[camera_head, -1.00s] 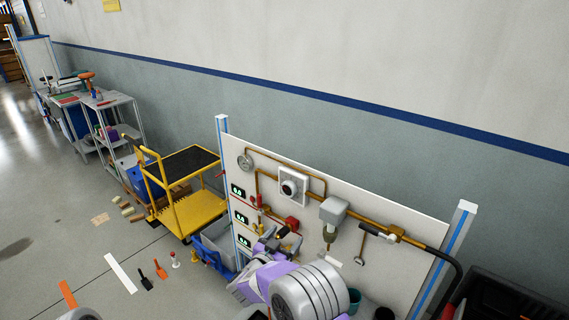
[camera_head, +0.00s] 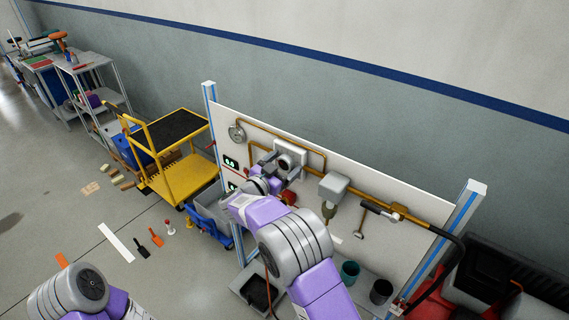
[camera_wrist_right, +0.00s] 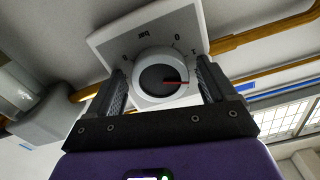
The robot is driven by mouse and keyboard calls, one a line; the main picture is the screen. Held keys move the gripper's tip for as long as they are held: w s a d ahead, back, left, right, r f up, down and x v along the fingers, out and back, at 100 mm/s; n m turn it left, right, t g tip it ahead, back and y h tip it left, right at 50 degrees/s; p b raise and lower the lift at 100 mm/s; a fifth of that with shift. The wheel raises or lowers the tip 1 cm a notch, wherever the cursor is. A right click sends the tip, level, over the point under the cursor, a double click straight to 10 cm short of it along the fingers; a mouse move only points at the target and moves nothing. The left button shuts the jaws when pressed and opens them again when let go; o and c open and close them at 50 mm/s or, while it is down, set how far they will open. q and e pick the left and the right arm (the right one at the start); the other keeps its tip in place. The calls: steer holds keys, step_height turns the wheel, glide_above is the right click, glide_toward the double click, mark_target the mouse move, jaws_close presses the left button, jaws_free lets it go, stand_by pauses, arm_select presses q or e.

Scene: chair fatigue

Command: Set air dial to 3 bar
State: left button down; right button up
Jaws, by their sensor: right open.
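The air dial (camera_wrist_right: 160,92) is a round white knob with a dark centre on a square pale plate marked "bar" and numbers, seen upside down in the right wrist view. Its red pointer line points right, near the "1". In the head view the dial (camera_head: 287,158) sits on the white panel (camera_head: 410,200). My right gripper (camera_wrist_right: 163,78) is open, with one finger on each side of the knob; whether they touch it I cannot tell. In the head view the right gripper (camera_head: 276,164) is at the dial. My left arm shows at bottom left, its gripper out of frame.
A green display (camera_head: 231,162) reads 0.0; a lower one is partly hidden by my arm. A gauge (camera_head: 237,132), brown pipes and a grey box (camera_head: 333,186) surround the dial. A yellow cart (camera_head: 182,180) stands left of the panel.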

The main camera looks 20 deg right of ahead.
steer(key=shift+c, duration=0.3)
steer(key=c, duration=0.9)
steer(key=shift+f+m+b, duration=0.2)
steer(key=shift+m+b, duration=1.45)
steer(key=shift+m, duration=0.05)
steer(key=shift+r+m+b, duration=0.1)
steer(key=shift+m+b, duration=1.3)
steer(key=shift+m, duration=0.2)
steer(key=o, duration=1)
steer(key=shift+c, duration=0.2)
